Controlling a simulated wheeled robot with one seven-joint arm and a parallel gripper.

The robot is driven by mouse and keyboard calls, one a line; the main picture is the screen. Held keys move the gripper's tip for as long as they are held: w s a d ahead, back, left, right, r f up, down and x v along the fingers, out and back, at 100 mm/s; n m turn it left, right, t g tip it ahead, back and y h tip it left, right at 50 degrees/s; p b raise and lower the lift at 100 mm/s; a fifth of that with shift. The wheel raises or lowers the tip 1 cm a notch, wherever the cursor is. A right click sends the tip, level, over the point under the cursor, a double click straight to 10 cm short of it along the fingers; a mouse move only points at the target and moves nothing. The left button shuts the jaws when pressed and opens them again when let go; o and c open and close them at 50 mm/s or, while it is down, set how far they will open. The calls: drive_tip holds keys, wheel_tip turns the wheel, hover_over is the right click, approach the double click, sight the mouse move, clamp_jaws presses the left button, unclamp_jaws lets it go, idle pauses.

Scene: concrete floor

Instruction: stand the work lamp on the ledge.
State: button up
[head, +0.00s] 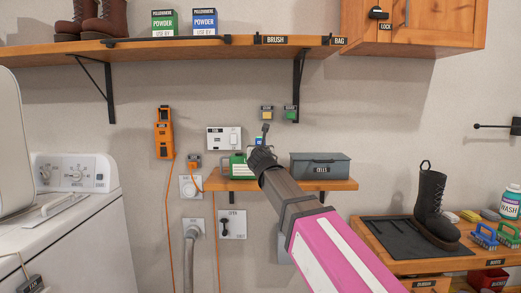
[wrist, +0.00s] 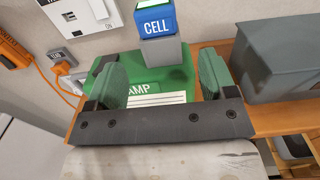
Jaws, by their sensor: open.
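The green work lamp (wrist: 150,72), its label partly hidden and reading "AMP", is on the small wooden ledge (head: 335,184). It also shows in the head view (head: 237,163), left of my gripper (head: 262,155). In the wrist view my gripper (wrist: 162,78) is open, with green pads over or beside the lamp body; I cannot tell whether they straddle it. A blue block marked "CELL" (wrist: 155,20) sits on a grey block just beyond the lamp. The lamp's lower part is hidden by my gripper.
A grey box marked "CELLS" (head: 320,166) fills the ledge's right part. An orange plug and cord (head: 194,164) hang at the left. A bench with a boot (head: 432,205) stands at the right, a white washer (head: 75,215) at the left.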

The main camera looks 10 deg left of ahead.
drive_tip(key=v, duration=0.4)
drive_tip(key=shift+s+d, duration=0.1)
drive_tip(key=shift+s, duration=0.2)
idle(0.9)
